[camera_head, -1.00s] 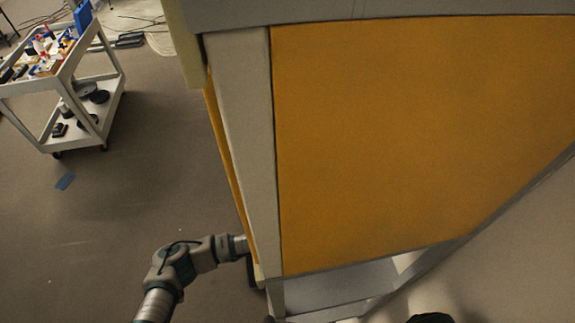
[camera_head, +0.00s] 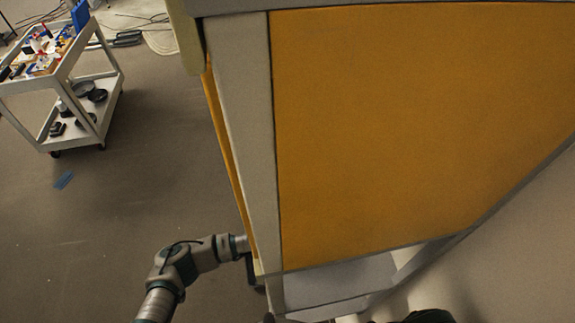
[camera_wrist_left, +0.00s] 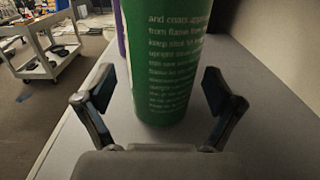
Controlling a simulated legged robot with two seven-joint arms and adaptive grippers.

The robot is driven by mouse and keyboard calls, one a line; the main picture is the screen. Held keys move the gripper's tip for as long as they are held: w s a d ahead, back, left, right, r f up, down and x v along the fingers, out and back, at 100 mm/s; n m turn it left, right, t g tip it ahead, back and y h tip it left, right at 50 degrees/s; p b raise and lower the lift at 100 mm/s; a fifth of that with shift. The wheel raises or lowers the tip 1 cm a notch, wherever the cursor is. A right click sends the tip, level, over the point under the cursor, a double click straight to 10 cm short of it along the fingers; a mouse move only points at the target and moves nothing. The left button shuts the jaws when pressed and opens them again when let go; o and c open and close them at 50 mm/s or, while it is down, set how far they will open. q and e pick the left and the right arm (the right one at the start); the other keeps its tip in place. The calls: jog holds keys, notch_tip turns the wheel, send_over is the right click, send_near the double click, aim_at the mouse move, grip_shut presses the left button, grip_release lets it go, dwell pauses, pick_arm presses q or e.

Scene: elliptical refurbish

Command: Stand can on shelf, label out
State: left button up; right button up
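In the left wrist view a green can (camera_wrist_left: 165,60) with white printed text facing me stands upright on a grey shelf surface (camera_wrist_left: 90,140). Its top is cut off by the frame. My left gripper (camera_wrist_left: 166,88) is open, with one finger on each side of the can and a visible gap to each. In the head view my left arm reaches in at the left edge of the shelf unit (camera_head: 240,140), and the can and most of that gripper are hidden there. My right gripper is not in view.
A purple object (camera_wrist_left: 121,30) stands behind the can, partly hidden. A large orange panel (camera_head: 410,130) blocks the head view. A lower grey shelf (camera_head: 340,282) shows beneath it. A white cart (camera_head: 85,85) with small items stands at the left, with open floor between.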

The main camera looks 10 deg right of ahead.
pick_arm(q)
jog(key=shift+a+f, duration=0.1)
jog(key=shift+f, duration=0.15)
jog(key=shift+r, duration=0.2)
jog(key=shift+r+p, duration=0.35)
jog(key=shift+r, duration=0.15)
jog(key=s+p, duration=0.3)
jog(key=s, duration=0.4)
jog(key=shift+a+r+p, duration=0.1)
jog(key=shift+a+p, duration=0.05)
jog(key=shift+p, duration=0.25)
jog(key=shift+s, duration=0.25)
jog(key=shift+f, duration=0.2)
jog(key=shift+w+d, duration=0.1)
jog(key=shift+d, duration=0.1)
jog(key=shift+a, duration=0.1)
